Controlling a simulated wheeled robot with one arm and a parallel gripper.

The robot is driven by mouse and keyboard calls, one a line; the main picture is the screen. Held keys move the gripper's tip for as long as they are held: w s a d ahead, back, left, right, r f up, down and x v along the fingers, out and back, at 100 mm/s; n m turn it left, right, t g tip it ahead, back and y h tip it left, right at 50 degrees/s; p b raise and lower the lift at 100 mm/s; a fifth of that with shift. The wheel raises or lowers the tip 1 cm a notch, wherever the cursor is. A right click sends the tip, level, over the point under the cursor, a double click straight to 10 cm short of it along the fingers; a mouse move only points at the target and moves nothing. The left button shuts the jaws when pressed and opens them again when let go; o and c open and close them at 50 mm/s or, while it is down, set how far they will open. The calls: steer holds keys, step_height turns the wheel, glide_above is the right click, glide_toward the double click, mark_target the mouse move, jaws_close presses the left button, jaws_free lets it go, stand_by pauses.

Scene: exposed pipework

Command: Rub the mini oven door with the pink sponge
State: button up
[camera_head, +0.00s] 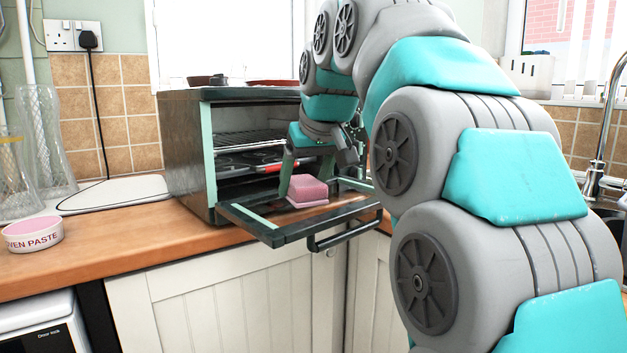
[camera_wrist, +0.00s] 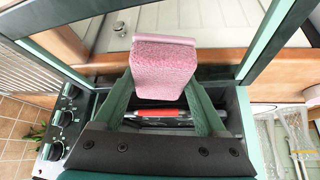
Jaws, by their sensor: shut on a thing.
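The mini oven (camera_head: 187,150) stands on the wooden worktop with its door (camera_head: 268,233) folded down open, the handle bar at the front edge. The pink sponge (camera_head: 307,190) is just over the opened door, near its middle. In the wrist view the sponge (camera_wrist: 164,66) is between the fingertips of my gripper (camera_wrist: 166,85), which is shut on it. The door frame (camera_wrist: 262,40) shows around and beyond it. In the head view my gripper (camera_head: 308,180) reaches down from above. I cannot tell whether the sponge touches the door.
A tub of oven paste (camera_head: 34,234) stands on the worktop at left, near glass vases (camera_head: 44,140). Inside the oven are racks and a red-edged item (camera_head: 283,167). Small dishes (camera_head: 207,80) sit on top of the oven. A sink tap (camera_head: 603,130) is at right.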

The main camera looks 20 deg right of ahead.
steer(key=shift+s+a+f, duration=0.2)
steer(key=shift+a+f, duration=0.05)
steer(key=shift+a, duration=0.25)
steer(key=shift+w+r+p, duration=0.15)
steer(key=shift+r+p, duration=0.3)
steer(key=shift+r, duration=1.05)
steer(key=shift+d+r, duration=0.1)
steer(key=shift+r, duration=1.6)
